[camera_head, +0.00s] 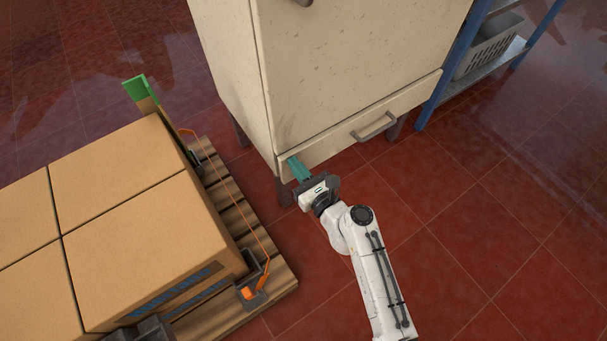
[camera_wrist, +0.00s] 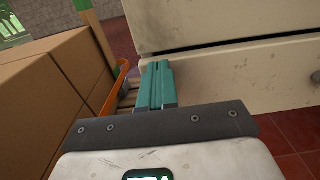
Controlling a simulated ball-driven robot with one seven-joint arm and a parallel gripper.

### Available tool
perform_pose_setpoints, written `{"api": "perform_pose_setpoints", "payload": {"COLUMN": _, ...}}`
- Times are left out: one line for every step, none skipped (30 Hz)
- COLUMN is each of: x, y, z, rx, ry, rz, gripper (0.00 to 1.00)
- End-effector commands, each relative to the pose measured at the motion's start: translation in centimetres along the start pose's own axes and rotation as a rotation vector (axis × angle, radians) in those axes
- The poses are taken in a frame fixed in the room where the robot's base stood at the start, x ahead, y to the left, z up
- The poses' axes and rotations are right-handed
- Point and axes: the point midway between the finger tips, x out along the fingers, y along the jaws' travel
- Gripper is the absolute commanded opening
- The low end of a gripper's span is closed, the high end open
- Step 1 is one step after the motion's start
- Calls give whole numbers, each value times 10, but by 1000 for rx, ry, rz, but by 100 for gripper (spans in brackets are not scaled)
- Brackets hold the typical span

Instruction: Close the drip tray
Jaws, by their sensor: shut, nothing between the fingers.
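The drip tray (camera_head: 330,144) is the low cream drawer at the bottom of a tall cream cabinet, with a grey bar handle (camera_head: 374,127) right of its middle. In the wrist view the tray front (camera_wrist: 245,78) lies under a dark gap below the cabinet door. It looks nearly flush; I cannot tell if it stands out slightly. My gripper (camera_head: 294,162) has teal fingers, shut and empty, at the tray front's left end. In the wrist view the fingertips (camera_wrist: 155,66) overlap the tray's left edge; I cannot tell whether they touch. The handle's edge shows at far right.
A wooden pallet (camera_head: 262,255) with stacked cardboard boxes (camera_head: 150,215) and an orange strap (camera_head: 235,200) stands close on the left. A blue-framed shelf (camera_head: 440,85) with a grey basket (camera_head: 490,45) is right of the cabinet. Red tiled floor (camera_head: 480,230) is clear at front right.

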Motion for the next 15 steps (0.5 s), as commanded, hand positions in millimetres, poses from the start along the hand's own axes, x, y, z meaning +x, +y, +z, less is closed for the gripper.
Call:
{"api": "perform_pose_setpoints", "payload": {"x": 1, "y": 0, "z": 0, "rx": 0, "ry": 0, "rz": 0, "gripper": 0}}
{"api": "perform_pose_setpoints", "payload": {"x": 1, "y": 0, "z": 0, "rx": 0, "ry": 0, "rz": 0, "gripper": 0}}
{"api": "perform_pose_setpoints", "payload": {"x": 1, "y": 0, "z": 0, "rx": 0, "ry": 0, "rz": 0, "gripper": 0}}
{"api": "perform_pose_setpoints", "payload": {"x": 1, "y": 0, "z": 0, "rx": 0, "ry": 0, "rz": 0, "gripper": 0}}
{"api": "perform_pose_setpoints", "payload": {"x": 1, "y": 0, "z": 0, "rx": 0, "ry": 0, "rz": 0, "gripper": 0}}
{"api": "perform_pose_setpoints", "payload": {"x": 1, "y": 0, "z": 0, "rx": 0, "ry": 0, "rz": 0, "gripper": 0}}
{"api": "perform_pose_setpoints", "payload": {"x": 1, "y": 0, "z": 0, "rx": 0, "ry": 0, "rz": 0, "gripper": 0}}
{"api": "perform_pose_setpoints", "payload": {"x": 1, "y": 0, "z": 0, "rx": 0, "ry": 0, "rz": 0, "gripper": 0}}
{"api": "perform_pose_setpoints", "payload": {"x": 1, "y": 0, "z": 0, "rx": 0, "ry": 0, "rz": 0, "gripper": 0}}
{"api": "perform_pose_setpoints", "payload": {"x": 1, "y": 0, "z": 0, "rx": 0, "ry": 0, "rz": 0, "gripper": 0}}
{"api": "perform_pose_setpoints", "payload": {"x": 2, "y": 0, "z": 0, "rx": 0, "ry": 0, "rz": 0, "gripper": 0}}
{"api": "perform_pose_setpoints", "payload": {"x": 4, "y": 0, "z": 0, "rx": 0, "ry": -1, "rz": 0, "gripper": 0}}
{"api": "perform_pose_setpoints", "payload": {"x": 7, "y": 0, "z": 0, "rx": 0, "ry": -2, "rz": 0, "gripper": 0}}
{"api": "perform_pose_setpoints", "payload": {"x": 10, "y": 0, "z": 0, "rx": 1, "ry": -2, "rz": 0, "gripper": 0}}
{"api": "perform_pose_setpoints", "payload": {"x": 14, "y": 0, "z": 0, "rx": 1, "ry": -2, "rz": -1, "gripper": 0}}
